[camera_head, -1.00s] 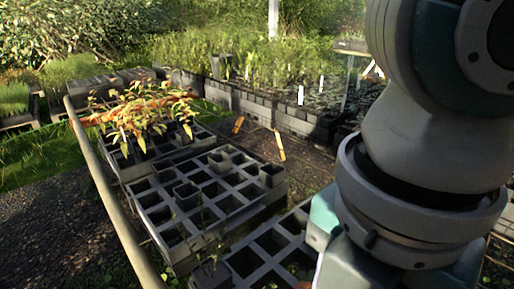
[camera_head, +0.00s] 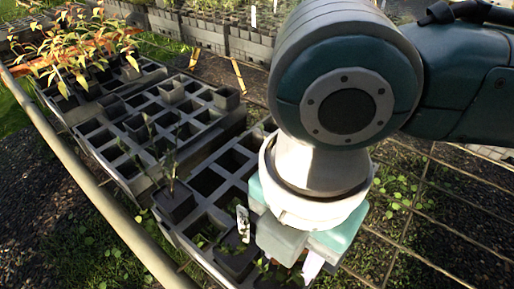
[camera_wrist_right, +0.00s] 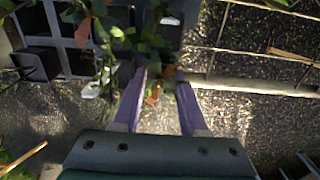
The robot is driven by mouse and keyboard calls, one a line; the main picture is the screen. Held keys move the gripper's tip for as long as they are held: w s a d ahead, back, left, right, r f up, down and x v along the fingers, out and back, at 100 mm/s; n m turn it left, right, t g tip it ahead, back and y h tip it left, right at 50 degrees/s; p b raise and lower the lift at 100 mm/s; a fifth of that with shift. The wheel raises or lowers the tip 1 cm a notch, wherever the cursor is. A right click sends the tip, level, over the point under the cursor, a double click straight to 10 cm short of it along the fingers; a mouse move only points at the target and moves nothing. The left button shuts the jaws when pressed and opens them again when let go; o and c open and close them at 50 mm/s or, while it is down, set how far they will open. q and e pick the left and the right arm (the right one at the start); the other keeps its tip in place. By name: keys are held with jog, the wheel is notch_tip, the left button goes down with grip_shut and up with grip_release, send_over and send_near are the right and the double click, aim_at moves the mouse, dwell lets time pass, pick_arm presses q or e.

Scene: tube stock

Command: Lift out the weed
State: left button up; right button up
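My right gripper (camera_wrist_right: 161,76) shows in the right wrist view with its two purple fingers apart. Green leaves and a small reddish leaf (camera_wrist_right: 152,96) show between and around the fingertips; I cannot tell whether the fingers touch them. A leafy stem (camera_wrist_right: 106,52) stands left of the fingers, over a dark tray (camera_wrist_right: 70,55). In the head view my right gripper hangs at the near right side of the nearest tray, its tips mostly hidden by my arm. A thin green plant (camera_head: 172,165) stands in a pot (camera_head: 175,203) there. I cannot tell which plant is the weed. My left gripper is out of view.
A white label (camera_head: 243,222) stands in the nearest tray. A pole (camera_head: 85,190) runs along the left. More trays lie behind, with a reddish-leaved plant (camera_head: 75,48) and two orange sticks (camera_head: 238,75). A wire grid (camera_head: 425,185) covers ground at right.

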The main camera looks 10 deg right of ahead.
grip_shut()
dwell(0.4)
jog(key=shift+r, duration=0.15)
